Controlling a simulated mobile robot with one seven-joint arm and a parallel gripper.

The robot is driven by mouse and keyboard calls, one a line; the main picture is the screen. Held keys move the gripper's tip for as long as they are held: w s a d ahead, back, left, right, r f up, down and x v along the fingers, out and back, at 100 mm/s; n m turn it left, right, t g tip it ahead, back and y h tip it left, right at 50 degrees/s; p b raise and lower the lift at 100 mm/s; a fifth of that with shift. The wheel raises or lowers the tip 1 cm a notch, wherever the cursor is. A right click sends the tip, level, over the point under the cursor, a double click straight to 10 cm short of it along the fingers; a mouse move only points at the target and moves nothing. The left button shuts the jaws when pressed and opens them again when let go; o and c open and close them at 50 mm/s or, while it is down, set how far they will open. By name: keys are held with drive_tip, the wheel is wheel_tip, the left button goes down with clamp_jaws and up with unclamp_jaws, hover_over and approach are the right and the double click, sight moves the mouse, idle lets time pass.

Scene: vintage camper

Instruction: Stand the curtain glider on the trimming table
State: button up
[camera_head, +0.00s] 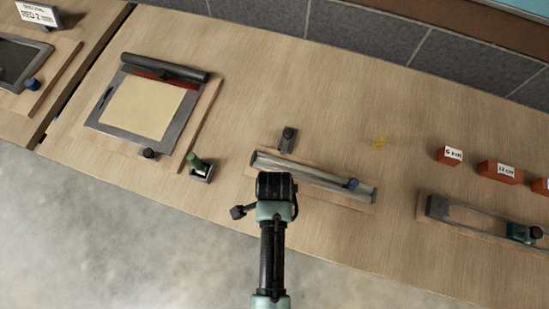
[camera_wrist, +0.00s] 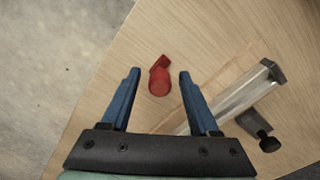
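A small red piece (camera_wrist: 159,84) with a rounded body and a flat tab lies on the wooden counter in the wrist view; it may be the curtain glider. My gripper (camera_wrist: 158,73) is open, with its blue fingers either side of the red piece in the picture; contact is not visible. In the head view my arm hides the red piece and the fingertips. No label marks the trimming table. A grey plate with a cream sheet (camera_head: 141,107) and a dark roller lies on a board at left. A metal rail (camera_head: 310,176) lies on a board beyond my gripper.
A green-handled piece (camera_head: 197,164) stands left of my gripper. A dark clamp (camera_head: 287,139) is behind the rail. Another rail with a teal slider (camera_head: 522,233) lies at right, below labelled orange blocks (camera_head: 498,171). The counter's front edge drops to the floor.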

drive_tip(key=shift+r, duration=0.1)
wheel_tip(320, 180, up, 12)
drive_tip(key=w+d+r+n+t, duration=0.1)
drive_tip(key=w+r+n+t, duration=0.6)
drive_tip(key=w+r, duration=1.15)
drive_tip(key=w+r+n+t, duration=0.15)
drive_tip(key=r+t, duration=0.25)
drive_tip(key=r, duration=0.4)
drive_tip(key=w+r+t, duration=0.2)
drive_tip(key=r+t, duration=0.2)
drive_tip(key=r, duration=0.5)
drive_tip(key=s+r+n+t, duration=0.2)
drive_tip(key=s+r+t, duration=0.2)
drive_tip(key=r, duration=0.6)
drive_tip(key=s+r+n+t, duration=0.2)
drive_tip(key=s+r+t, duration=0.2)
drive_tip(key=r, duration=0.6)
drive_tip(key=s+r+n+t, duration=0.2)
drive_tip(key=s+r+t, duration=0.2)
drive_tip(key=r, duration=0.6)
drive_tip(key=shift+s+a+r, duration=0.2)
drive_tip(key=shift+a+r, duration=0.1)
drive_tip(key=shift+a, duration=0.1)
